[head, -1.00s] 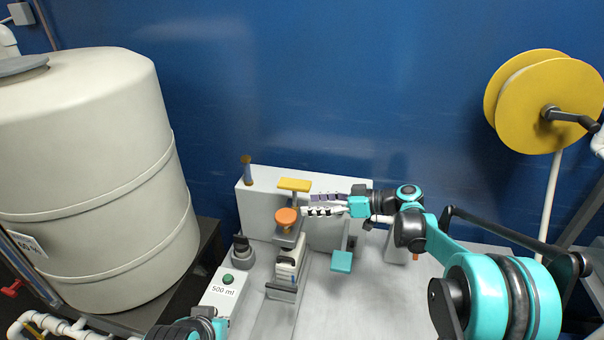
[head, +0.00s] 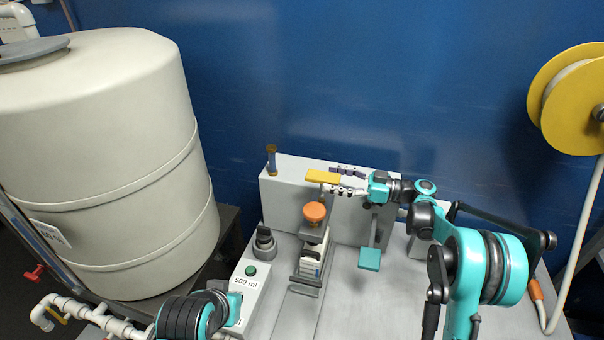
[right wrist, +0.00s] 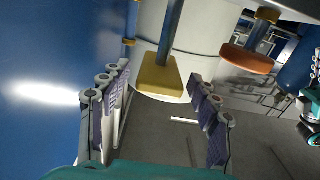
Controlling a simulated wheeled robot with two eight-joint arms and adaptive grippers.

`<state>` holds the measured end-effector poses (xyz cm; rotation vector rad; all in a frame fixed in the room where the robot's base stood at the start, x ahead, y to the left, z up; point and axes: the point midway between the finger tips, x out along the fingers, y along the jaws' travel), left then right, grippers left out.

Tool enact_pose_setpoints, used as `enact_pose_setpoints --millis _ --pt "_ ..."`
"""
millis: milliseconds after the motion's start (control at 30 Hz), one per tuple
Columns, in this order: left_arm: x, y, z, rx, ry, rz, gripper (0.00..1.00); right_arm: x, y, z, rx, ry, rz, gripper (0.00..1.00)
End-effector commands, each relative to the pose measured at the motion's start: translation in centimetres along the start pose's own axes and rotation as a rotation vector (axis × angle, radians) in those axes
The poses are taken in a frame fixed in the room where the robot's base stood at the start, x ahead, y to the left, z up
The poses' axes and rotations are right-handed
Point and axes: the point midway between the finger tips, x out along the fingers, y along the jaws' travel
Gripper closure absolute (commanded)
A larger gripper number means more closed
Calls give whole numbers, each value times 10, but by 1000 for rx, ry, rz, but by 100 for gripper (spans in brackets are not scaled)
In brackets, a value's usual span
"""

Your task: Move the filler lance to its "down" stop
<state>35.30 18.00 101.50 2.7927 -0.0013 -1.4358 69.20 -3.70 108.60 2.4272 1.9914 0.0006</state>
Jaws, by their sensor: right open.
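The filler lance appears to be the upright post with a flat yellow handle (head: 322,176) on top, above an orange round knob (head: 314,211). In the right wrist view the yellow handle (right wrist: 160,80) sits at the end of a dark rod, between the fingertips. My right gripper (head: 334,180) is open, its two fingers on either side of the handle's right end; no clear contact shows. My left arm shows at the bottom left of the head view, with part of my left gripper (head: 234,308) beside the button box; its jaws cannot be made out. The "down" stop is not identifiable.
A box (head: 245,292) with a green button and a "500 ml" label stands left of the post. A teal pad (head: 370,259) is to the right. A large cream tank (head: 110,170) fills the left. A yellow reel (head: 570,98) hangs at the right.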

Motion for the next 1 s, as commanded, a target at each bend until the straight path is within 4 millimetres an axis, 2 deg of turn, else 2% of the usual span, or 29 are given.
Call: enact_pose_setpoints --millis 433,600,833,867,1000 --pt "14 0 10 0 0 0 100 65 0 2 1 -1 -2 38" --pt "15 0 11 0 0 0 100 75 0 1 1 -1 -1 38" --pt "15 0 11 0 0 0 100 76 0 0 1 -1 0 38" --pt "15 0 11 0 0 0 100 76 0 0 1 -1 0 43" --pt "15 0 11 0 0 0 100 76 0 0 1 -1 0 80"
